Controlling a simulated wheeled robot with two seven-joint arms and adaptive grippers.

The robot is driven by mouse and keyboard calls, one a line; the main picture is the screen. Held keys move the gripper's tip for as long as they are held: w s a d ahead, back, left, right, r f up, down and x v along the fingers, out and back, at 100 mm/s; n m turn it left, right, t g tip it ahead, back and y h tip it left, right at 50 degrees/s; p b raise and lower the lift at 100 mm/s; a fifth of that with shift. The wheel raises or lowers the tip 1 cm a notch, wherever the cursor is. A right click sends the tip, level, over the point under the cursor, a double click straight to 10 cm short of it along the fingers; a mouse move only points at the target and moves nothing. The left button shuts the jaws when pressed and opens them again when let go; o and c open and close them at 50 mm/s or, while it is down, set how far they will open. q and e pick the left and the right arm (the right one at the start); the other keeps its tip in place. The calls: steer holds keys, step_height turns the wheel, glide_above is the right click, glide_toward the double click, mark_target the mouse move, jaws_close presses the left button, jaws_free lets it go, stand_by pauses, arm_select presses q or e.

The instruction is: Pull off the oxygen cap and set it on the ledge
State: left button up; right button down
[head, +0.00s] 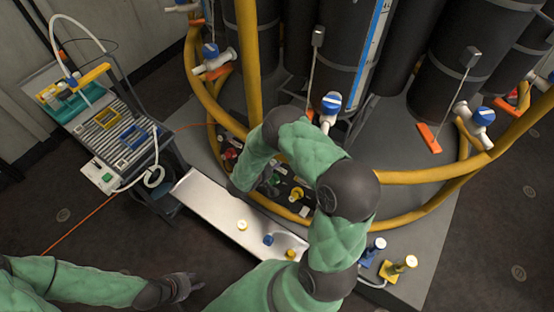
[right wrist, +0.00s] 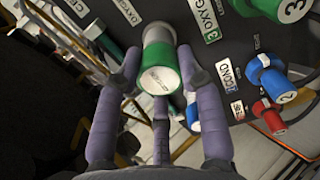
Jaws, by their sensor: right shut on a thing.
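The oxygen cap (right wrist: 160,75) is a green cylinder with a pale label on its end, in the middle of the right wrist view. The purple-grey fingers of my right gripper (right wrist: 159,62) are shut around it. A metallic collar shows behind the cap; I cannot tell whether the cap is still seated. In the head view my right arm largely hides this hand and the cap. The pale ledge (head: 205,197) runs below the panel. My left gripper (head: 182,287) is at the lower left, away from the ledge; its opening is unclear.
On the ledge's right part stand a cream cap (head: 242,225), a blue cap (head: 268,240) and a yellow cap (head: 291,254); its left part is bare. Yellow hoses (head: 405,176) arch over the panel. A cart (head: 115,135) stands left. Blue (right wrist: 268,75) and red (right wrist: 268,115) connectors sit beside the cap.

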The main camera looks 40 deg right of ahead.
mark_target(274, 163)
steer(key=shift+p+v, duration=0.85)
steer(key=shift+v, duration=1.6)
